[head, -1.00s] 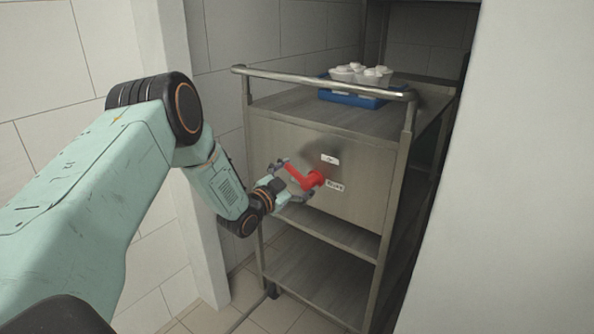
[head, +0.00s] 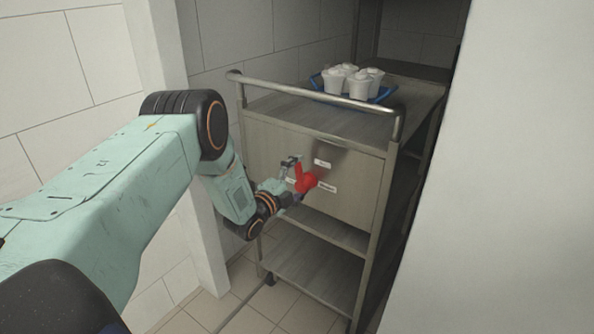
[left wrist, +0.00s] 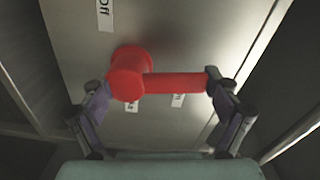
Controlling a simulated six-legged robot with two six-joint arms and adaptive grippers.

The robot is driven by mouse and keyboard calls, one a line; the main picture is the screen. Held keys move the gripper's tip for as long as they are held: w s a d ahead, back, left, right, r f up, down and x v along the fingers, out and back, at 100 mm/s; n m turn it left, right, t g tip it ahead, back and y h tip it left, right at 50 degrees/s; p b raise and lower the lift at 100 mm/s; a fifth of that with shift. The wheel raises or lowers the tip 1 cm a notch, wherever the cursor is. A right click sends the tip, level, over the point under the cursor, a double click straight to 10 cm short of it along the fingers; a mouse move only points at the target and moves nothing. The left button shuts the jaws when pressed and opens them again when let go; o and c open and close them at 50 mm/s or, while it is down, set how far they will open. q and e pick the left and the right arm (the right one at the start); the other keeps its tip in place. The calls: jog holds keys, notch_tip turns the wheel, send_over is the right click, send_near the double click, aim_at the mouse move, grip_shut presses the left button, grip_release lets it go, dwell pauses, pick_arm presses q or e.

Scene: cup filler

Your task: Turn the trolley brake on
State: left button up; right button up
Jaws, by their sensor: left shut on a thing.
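The trolley (head: 262,150) is a grey metal cart with a top rail and lower shelves. A red brake handle (head: 306,182) sticks out of its front panel, its lever pointing up and slightly left in the head view. In the left wrist view the red handle (left wrist: 128,75) has a round hub, and its lever reaches right. My left gripper (head: 294,180) is shut on the handle, one finger by the hub and one at the lever's end. An "Off" label (left wrist: 104,13) shows above the hub; other labels are partly hidden by the handle. My right gripper is out of view.
Several white cups (head: 360,85) stand in a blue tray (head: 384,95) on the trolley's top. A white wall (head: 445,200) stands close on the right, and a wall post (head: 165,50) on the left. The tiled floor (head: 205,312) in front shows clear.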

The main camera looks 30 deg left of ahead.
pick_arm(q)
jog(key=shift+d+r+m+p, duration=0.15)
jog(key=shift+m+p, duration=0.1)
jog(key=shift+m, duration=0.25)
jog(key=shift+d+m+p, duration=0.15)
jog(key=shift+m+p, duration=0.05)
jog(key=shift+m, duration=0.3)
jog(key=o, duration=1.4)
jog(key=shift+o, duration=0.2)
jog(key=shift+s, duration=0.5)
jog(key=s, duration=1.1)
jog(key=shift+a, duration=0.4)
